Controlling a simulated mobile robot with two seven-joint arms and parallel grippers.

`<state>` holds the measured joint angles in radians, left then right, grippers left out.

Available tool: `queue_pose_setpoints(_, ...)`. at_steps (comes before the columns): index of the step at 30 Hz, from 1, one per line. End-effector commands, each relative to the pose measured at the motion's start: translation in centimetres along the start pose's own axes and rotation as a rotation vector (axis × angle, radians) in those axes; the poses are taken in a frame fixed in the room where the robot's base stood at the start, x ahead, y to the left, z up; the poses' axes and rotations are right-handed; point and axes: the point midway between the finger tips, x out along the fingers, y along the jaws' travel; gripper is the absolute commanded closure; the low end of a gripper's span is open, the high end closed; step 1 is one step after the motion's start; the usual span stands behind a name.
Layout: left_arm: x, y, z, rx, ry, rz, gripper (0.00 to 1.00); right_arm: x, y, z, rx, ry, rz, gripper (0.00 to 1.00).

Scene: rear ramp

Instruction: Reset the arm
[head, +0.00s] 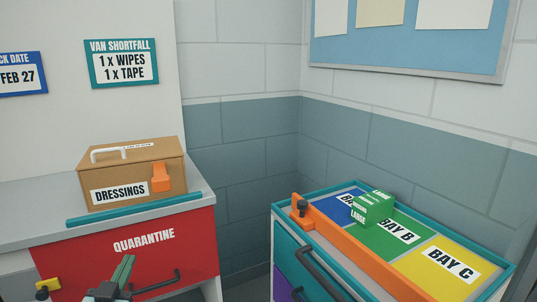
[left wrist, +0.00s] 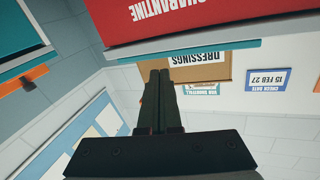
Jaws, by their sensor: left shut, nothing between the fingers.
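My left gripper (head: 123,270) shows at the bottom left of the head view, in front of the red quarantine drawer (head: 130,249). Its dark fingers are together with nothing between them. In the left wrist view the shut fingers (left wrist: 160,78) point toward the brown dressings box (left wrist: 205,68), and the picture is upside down. The gripper appears apart from the drawer and its dark handle. My right gripper is in neither view.
The dressings box (head: 131,176) stands on the grey counter (head: 30,226). At right, a cart top with a teal rim (head: 508,268) has blue, green and yellow bays. A green carton (head: 372,208) stands there behind an orange bar (head: 350,250). A gap separates counter and cart.

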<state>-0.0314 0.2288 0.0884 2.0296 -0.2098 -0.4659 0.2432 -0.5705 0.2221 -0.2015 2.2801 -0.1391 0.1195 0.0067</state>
Motion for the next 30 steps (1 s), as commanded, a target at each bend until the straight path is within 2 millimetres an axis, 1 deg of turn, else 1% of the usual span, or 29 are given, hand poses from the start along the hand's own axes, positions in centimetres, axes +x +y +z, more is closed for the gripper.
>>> queue_pose_setpoints(1,-1.4,1.5,0.7,0.002,-0.079,0.049,1.0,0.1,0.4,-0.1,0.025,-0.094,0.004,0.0)
queue_pose_setpoints(2,-2.3,2.4,1.7,0.003,-0.118,0.074,1.0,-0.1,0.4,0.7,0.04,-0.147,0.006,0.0)
queue_pose_setpoints(3,-3.7,3.6,3.0,0.001,-0.17,0.11,1.0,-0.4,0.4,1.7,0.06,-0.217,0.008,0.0)
queue_pose_setpoints(5,-6.0,5.4,4.9,0.0,-0.249,0.161,1.0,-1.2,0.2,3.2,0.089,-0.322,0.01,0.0)
queue_pose_setpoints(6,-7.8,6.5,6.1,-0.003,-0.301,0.194,1.0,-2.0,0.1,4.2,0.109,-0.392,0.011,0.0)
queue_pose_setpoints(8,-10.8,8.1,7.5,-0.011,-0.378,0.244,1.0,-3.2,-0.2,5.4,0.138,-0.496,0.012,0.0)
queue_pose_setpoints(9,-12.9,9.1,8.4,-0.017,-0.428,0.275,1.0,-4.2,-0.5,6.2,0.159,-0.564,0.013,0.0)
queue_pose_setpoints(11,-16.1,10.5,9.5,-0.027,-0.499,0.318,1.0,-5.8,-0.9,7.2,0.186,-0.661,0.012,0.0)
queue_pose_setpoints(12,-18.1,11.3,10.1,-0.035,-0.542,0.344,1.0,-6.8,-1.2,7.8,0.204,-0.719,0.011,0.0)
queue_pose_setpoints(15,-22.7,12.9,11.0,-0.054,-0.629,0.396,1.0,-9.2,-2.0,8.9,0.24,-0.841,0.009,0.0)
queue_pose_setpoints(18,-25.8,13.8,11.5,-0.067,-0.685,0.429,1.0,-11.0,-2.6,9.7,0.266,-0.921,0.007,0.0)
queue_pose_setpoints(21,-27.3,14.3,11.8,-0.075,-0.712,0.446,1.0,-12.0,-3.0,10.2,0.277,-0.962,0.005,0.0)
queue_pose_setpoints(22,-27.5,14.4,11.9,-0.076,-0.716,0.448,1.0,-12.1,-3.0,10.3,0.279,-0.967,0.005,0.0)
queue_pose_setpoints(30,-27.6,14.5,12.1,-0.076,-0.718,0.449,1.0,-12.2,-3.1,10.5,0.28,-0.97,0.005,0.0)
